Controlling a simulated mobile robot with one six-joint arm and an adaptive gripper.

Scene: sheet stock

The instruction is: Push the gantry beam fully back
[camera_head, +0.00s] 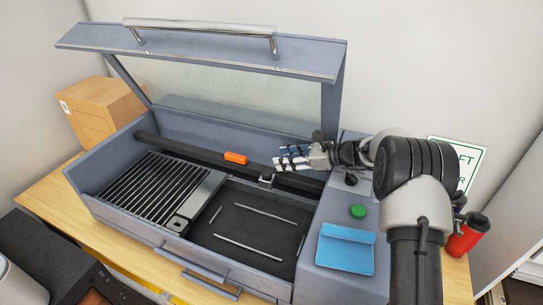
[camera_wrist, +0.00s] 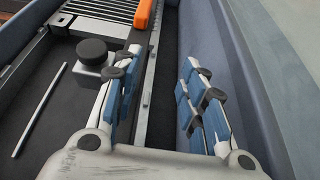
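The gantry beam (camera_head: 205,158) is a long dark bar running across the inside of the grey open-lidded machine, with a gap between it and the back wall. An orange block (camera_head: 235,157) sits on it; in the wrist view the block (camera_wrist: 144,13) is at the top. A small grey carriage (camera_head: 267,181) is on the beam's front side. My gripper (camera_head: 278,157) is over the beam's right part, fingers pointing left. In the wrist view my gripper (camera_wrist: 162,60) has its fingers apart, nothing held, with the beam's edge (camera_wrist: 148,85) passing between them. Finger contact with the beam is unclear.
The raised lid (camera_head: 205,50) stands above the back. A slatted bed (camera_head: 150,185) fills the left; a dark floor with thin rods lies right. The right panel has a green button (camera_head: 358,211) and blue sheet (camera_head: 346,248).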

